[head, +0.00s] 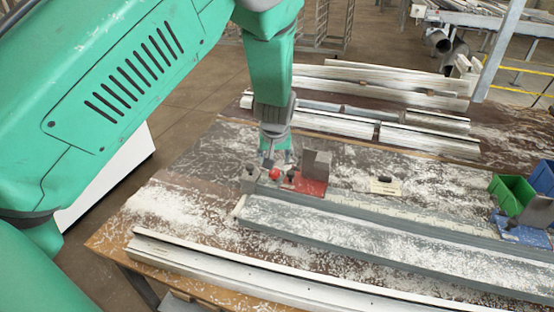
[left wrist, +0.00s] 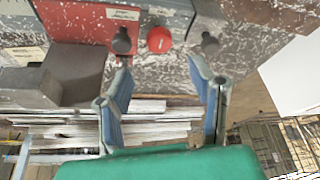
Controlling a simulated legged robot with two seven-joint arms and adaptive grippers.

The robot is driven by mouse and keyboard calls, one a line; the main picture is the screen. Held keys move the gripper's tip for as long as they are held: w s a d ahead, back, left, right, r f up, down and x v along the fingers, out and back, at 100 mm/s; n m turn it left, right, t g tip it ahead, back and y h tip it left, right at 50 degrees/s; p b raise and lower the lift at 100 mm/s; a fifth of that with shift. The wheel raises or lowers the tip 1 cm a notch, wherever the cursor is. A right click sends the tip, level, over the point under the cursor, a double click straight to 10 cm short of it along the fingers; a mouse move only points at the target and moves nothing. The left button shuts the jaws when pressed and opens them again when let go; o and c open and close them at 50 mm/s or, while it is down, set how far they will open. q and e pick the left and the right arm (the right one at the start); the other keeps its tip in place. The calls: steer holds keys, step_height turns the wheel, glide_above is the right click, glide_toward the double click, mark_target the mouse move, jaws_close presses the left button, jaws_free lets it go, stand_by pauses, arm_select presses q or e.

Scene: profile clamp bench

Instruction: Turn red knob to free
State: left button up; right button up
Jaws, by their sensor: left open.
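The round red knob (head: 275,174) sits at the left end of the clamp bench, beside a grey block (head: 249,178). In the left wrist view the red knob (left wrist: 159,39) lies between two dark grey knobs, one left (left wrist: 122,42) and one right (left wrist: 209,45). My left gripper (left wrist: 160,66) is open, its two blue-padded fingers spread either side of the red knob's line, with nothing between them. In the head view the left gripper (head: 279,158) is just behind the knob. Whether a finger touches anything is unclear. My right gripper is in neither view.
A red plate (head: 311,187) with a grey upright block (head: 317,163) stands right of the knob. A long grey profile (head: 370,237) runs along the bench. White profiles lie in front and behind. Green and blue bins (head: 511,192) stand far right. White shavings cover the table.

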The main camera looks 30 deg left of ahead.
mark_target(275, 171)
arm_select(q)
steer(key=s+a+r+m+h+b, duration=0.2)
steer(key=a+r+m+h+b, duration=0.3)
steer(key=m, duration=0.9)
steer(key=x, duration=0.5)
steer(key=d+x, duration=0.1)
steer(key=x, duration=0.2)
steer(key=shift+s, duration=0.1)
steer(key=x, duration=0.4)
steer(key=shift+a+f+p, duration=0.2)
steer(key=shift+f+p, duration=0.1)
steer(key=shift+f, duration=0.15)
steer(key=shift+w+f, duration=0.25)
steer(key=shift+f, duration=0.05)
steer(key=shift+d, duration=0.15)
